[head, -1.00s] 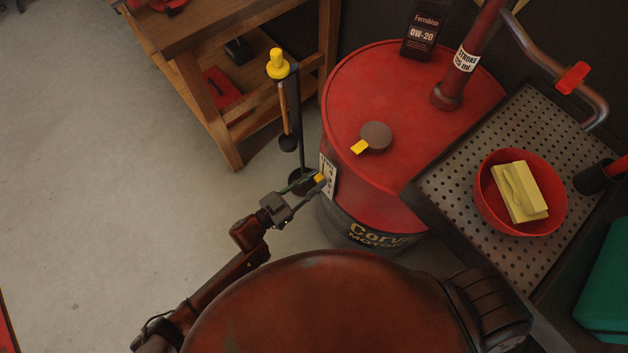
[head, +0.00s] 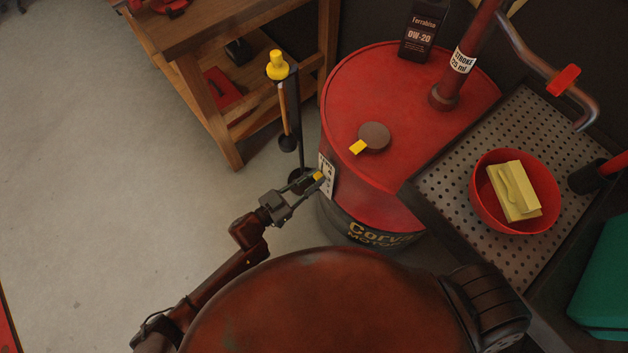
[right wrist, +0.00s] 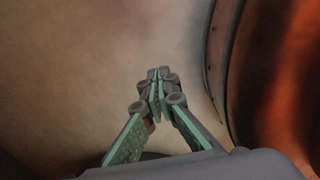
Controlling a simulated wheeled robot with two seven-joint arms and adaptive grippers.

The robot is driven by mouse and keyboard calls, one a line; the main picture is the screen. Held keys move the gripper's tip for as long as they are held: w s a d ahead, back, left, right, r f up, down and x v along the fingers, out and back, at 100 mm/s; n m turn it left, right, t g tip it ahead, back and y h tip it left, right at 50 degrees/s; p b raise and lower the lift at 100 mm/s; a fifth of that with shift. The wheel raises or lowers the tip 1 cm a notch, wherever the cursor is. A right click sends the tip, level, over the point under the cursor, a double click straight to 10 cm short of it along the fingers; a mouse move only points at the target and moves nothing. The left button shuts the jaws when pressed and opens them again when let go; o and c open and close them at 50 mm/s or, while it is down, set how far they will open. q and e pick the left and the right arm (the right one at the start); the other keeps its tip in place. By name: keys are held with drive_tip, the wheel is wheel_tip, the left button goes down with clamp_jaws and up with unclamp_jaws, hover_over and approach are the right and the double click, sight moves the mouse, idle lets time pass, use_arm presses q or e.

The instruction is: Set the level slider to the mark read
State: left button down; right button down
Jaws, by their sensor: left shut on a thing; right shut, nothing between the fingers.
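The level slider (head: 318,176) shows as a small yellow piece at the white marked scale plate (head: 328,178) on the side of the red drum (head: 350,110). My left gripper (head: 312,182) reaches it from the lower left and is shut on it. The fingers hide part of the slider, and the marks are too small to read. In the right wrist view my right gripper (right wrist: 158,95) is shut with its fingertips together and nothing between them. It is not seen in the head view.
On the drum top are a round dark cap with a yellow tab (head: 372,138), an oil bottle (head: 421,30) and a pump (head: 452,90) with a crank. A yellow-topped stand (head: 278,68) and wooden bench (head: 205,100) are behind.

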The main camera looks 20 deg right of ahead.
use_arm(q)
wheel_tip(320, 180, up, 7)
drive_tip(key=p, duration=0.5)
drive_tip(key=shift+p, duration=0.3)
drive_tip(key=c, duration=1.8)
unclamp_jaws()
drive_tip(key=shift+o, duration=0.2)
drive_tip(key=shift+f, duration=0.1)
drive_tip(key=shift+s+a, duration=0.1)
drive_tip(key=shift+a, duration=0.1)
approach(322, 164)
drive_tip(key=v, duration=0.5)
drive_tip(key=shift+s+a+r, duration=0.15)
drive_tip(key=shift+a+r, duration=0.1)
drive_tip(key=shift+r, duration=0.1)
